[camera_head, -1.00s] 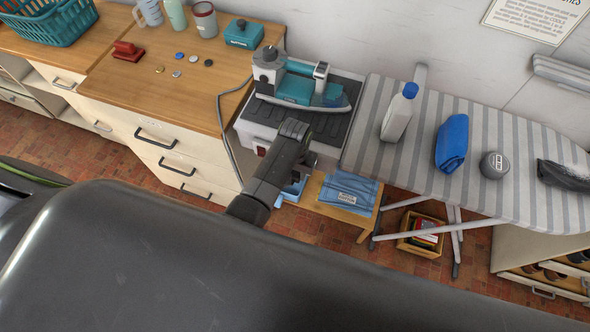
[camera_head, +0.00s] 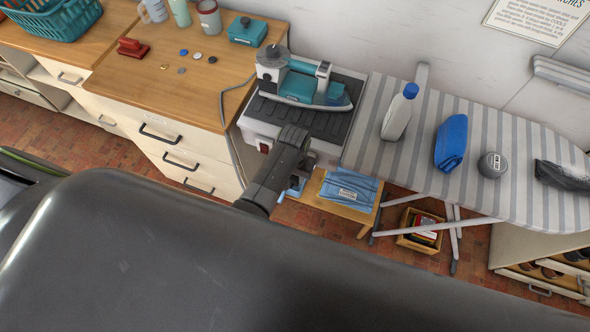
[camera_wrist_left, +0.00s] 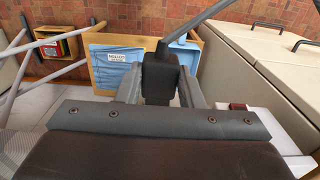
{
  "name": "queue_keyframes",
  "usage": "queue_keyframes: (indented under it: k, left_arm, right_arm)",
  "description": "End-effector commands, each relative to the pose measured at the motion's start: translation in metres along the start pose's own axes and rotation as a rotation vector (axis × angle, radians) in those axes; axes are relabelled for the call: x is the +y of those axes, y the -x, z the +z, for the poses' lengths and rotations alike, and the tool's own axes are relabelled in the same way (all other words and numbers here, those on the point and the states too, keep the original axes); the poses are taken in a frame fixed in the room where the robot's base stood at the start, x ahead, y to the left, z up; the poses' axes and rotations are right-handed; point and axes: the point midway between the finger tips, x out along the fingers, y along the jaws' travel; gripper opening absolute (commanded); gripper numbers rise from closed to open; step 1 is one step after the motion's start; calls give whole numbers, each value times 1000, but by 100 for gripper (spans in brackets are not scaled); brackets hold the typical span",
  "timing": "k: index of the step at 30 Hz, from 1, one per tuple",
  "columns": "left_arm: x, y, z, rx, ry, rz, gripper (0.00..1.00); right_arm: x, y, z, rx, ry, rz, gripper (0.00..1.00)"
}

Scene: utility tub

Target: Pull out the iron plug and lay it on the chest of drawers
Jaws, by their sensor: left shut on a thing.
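The iron (camera_head: 312,88), teal and grey, stands on its dark rest. Its grey cord (camera_head: 222,105) runs over the right edge of the chest of drawers and down its side. My left gripper (camera_head: 291,142) is in front of the iron's rest; its fingertips are hidden in the head view. In the left wrist view the gripper (camera_wrist_left: 160,88) is shut on the dark iron plug (camera_wrist_left: 160,74), with the grey cord (camera_wrist_left: 198,20) leading up and right. Any socket at the plug is hidden. The chest of drawers (camera_head: 218,85) has a wooden top. My right gripper is not in view.
Several buttons, a red stapler-like item (camera_head: 132,47) and a teal box (camera_head: 246,31) lie on the chest top; bare wood remains at its front. The striped ironing board (camera_head: 400,158) stands right. A low stool (camera_head: 343,205) with blue cloth is below.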

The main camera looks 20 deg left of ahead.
Motion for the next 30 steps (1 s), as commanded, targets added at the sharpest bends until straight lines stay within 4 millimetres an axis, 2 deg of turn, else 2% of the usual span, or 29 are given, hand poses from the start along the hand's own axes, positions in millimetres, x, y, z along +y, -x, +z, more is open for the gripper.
queue_keyframes:
  k: [19, 30]
  left_arm:
    - [0, 1, 20, -2, 0, 0, 11]
    - [0, 0, 24, 0, -1, 0, 11]
  right_arm:
    - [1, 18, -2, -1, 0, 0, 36]
    - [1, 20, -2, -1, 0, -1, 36]
